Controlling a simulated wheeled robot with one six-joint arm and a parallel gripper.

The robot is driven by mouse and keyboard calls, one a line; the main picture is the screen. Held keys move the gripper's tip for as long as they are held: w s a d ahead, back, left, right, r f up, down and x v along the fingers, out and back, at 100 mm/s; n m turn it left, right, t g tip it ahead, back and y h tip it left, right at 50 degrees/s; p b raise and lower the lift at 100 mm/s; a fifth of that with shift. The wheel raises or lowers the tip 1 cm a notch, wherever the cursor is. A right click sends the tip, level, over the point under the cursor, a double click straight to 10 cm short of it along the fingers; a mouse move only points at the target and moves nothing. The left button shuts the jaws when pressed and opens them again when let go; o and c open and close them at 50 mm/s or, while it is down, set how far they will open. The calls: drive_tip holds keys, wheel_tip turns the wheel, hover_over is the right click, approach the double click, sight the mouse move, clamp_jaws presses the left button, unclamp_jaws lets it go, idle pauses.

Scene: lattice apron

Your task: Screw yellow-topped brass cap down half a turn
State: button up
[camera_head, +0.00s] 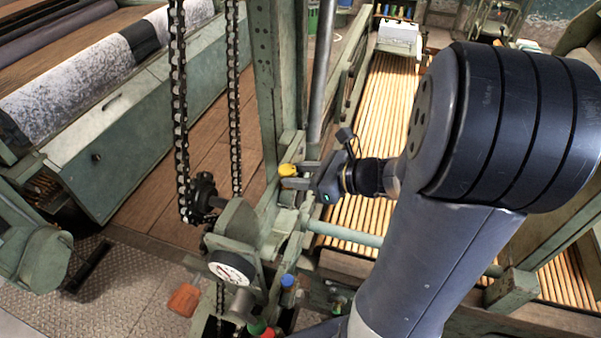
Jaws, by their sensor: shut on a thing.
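The yellow-topped cap (287,170) shows at the green machine frame, left of the picture's middle. Its yellow top faces up; its brass sides are too small to make out. My gripper (296,176) comes in from the right and its fingers are shut on the cap. The far finger shows along the cap's right side; the cap's lower part and its seat are hidden by the fingers and the frame.
A round dial gauge (232,267) and a blue-topped cap (288,281) sit below. A slatted wooden bed (385,110) lies behind my arm.

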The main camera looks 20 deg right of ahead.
drive_tip(key=shift+m+t, duration=0.3)
drive_tip(key=o, duration=1)
drive_tip(key=shift+s, duration=0.1)
drive_tip(key=v, duration=1)
drive_tip(key=shift+s+r, duration=0.25)
drive_tip(key=shift+r, duration=0.1)
drive_tip(key=shift+d, duration=0.15)
